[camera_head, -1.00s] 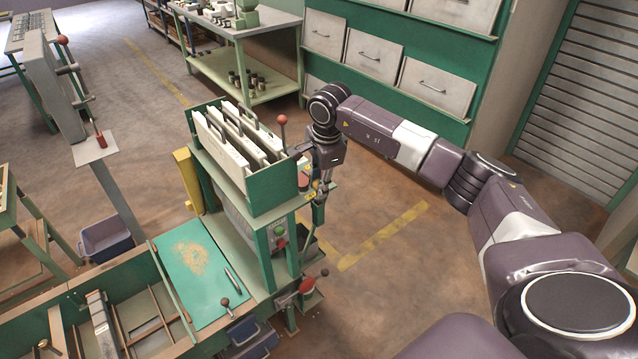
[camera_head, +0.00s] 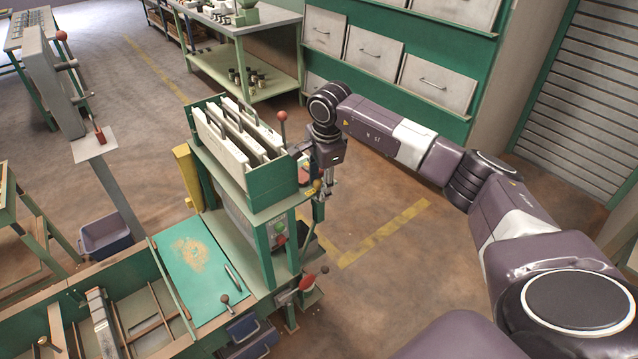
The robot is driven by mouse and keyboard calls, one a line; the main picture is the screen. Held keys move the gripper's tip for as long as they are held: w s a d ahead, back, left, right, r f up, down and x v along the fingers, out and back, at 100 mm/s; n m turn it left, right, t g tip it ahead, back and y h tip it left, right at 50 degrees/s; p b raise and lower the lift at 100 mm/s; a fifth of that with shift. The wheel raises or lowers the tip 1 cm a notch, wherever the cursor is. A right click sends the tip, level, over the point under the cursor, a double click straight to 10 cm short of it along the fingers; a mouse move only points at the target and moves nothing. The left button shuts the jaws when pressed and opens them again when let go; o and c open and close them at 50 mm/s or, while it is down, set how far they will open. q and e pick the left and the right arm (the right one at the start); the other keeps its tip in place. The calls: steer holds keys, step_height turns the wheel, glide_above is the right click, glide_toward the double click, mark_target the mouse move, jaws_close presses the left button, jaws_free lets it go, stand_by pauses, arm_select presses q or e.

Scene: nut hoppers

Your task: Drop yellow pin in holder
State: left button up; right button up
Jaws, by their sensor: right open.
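A small yellow piece (camera_head: 314,188), which looks like the yellow pin, shows at the right side of the green machine (camera_head: 275,185). It is at a bracket by the machine's side, but I cannot make out the holder clearly or tell whether the piece is seated in it. My right gripper (camera_head: 327,190) points down just to the right of the yellow piece, close to it. Its jaws are open. They are small in the picture, and I cannot tell whether they touch the piece. My left gripper is not in view.
White panels stand in the machine's green top box (camera_head: 272,186). A ball-topped lever (camera_head: 282,122) rises beside it, and a red-handled lever (camera_head: 306,282) sticks out lower down. A workbench with a green mat (camera_head: 193,262) adjoins at left. Floor to the right is clear.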

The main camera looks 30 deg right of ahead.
step_height(320, 180, up, 12)
steer(key=s, duration=0.2)
steer(key=shift+s+a, duration=0.15)
step_height(320, 180, up, 9)
steer(key=s+p, duration=0.1)
steer(key=p, duration=0.5)
steer(key=shift+s+f+p, duration=0.2)
steer(key=shift+s+p, duration=0.15)
steer(key=shift+a, duration=0.1)
stand_by(0.8)
